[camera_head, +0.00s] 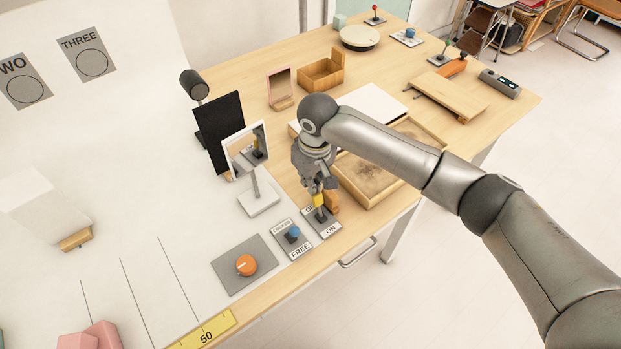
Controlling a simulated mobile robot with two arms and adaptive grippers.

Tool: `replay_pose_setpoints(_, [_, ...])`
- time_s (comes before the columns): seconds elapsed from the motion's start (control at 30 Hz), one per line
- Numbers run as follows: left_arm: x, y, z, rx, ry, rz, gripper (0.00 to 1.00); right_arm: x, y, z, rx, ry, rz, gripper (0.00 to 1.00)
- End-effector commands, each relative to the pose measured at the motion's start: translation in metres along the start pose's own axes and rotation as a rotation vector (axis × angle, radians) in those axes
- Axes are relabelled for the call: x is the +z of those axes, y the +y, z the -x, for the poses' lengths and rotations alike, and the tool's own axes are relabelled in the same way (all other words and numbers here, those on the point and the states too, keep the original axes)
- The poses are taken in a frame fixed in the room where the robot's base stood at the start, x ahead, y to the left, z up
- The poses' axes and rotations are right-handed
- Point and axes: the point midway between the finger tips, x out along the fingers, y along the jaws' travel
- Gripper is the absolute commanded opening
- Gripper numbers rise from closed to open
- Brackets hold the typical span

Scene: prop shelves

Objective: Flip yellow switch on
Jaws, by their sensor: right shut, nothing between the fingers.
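The yellow switch (318,201) stands on a grey plate (328,229) near the table's front edge. The plate's near label reads "ON"; its far label is mostly hidden. My right gripper (316,188) points down right over the switch, with its fingers shut at the yellow top. It holds nothing; whether the fingertips touch the switch I cannot tell. The switch's lean is hard to judge because the gripper covers part of it. My left gripper is not in view.
A blue switch (292,234) labelled "LOCKED" and "FREE" and an orange knob (246,265) sit to the left. A mirror on a stand (261,203) is left of the gripper. A wooden tray (374,204) lies close on the right. The front table edge is near.

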Motion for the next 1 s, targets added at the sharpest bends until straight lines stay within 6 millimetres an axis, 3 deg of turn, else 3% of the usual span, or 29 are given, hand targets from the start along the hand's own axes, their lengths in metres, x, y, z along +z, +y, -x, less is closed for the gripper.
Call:
replay_pose_setpoints(0.43, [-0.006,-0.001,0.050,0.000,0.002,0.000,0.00,0.021,-0.001,0.016,-0.003,0.285,-0.001,0.00])
replay_pose_setpoints(0.57, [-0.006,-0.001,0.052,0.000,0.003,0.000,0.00,0.025,0.000,0.016,-0.001,0.369,-0.001,0.00])
replay_pose_setpoints(1.0, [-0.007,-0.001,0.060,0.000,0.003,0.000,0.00,0.023,0.000,0.022,-0.001,0.363,0.000,0.00])
